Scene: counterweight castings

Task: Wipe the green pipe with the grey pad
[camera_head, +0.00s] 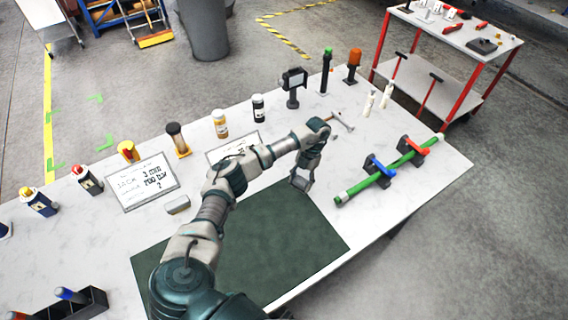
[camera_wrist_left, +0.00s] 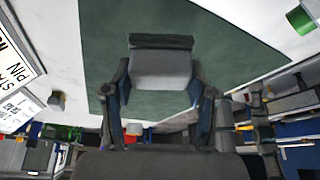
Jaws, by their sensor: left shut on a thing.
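The green pipe (camera_head: 362,186) lies slantwise across two dark holders near the table's right end, one with a blue bar (camera_head: 381,166) and one with a red bar (camera_head: 413,146). Its near end has a pale band. Its green end also shows in the left wrist view (camera_wrist_left: 299,20). My left gripper (camera_head: 304,176) is shut on the grey pad (camera_wrist_left: 160,68), above the far edge of the green mat. The pad is left of the pipe and apart from it. My right gripper is not in view.
The dark green mat (camera_head: 285,240) covers the table's near middle. A hammer (camera_head: 341,121), bottles and a lamp-like stand (camera_head: 292,88) line the far side. A written sign (camera_head: 143,184) and a small grey block (camera_head: 177,204) lie left. A red-framed cart (camera_head: 455,40) stands beyond.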

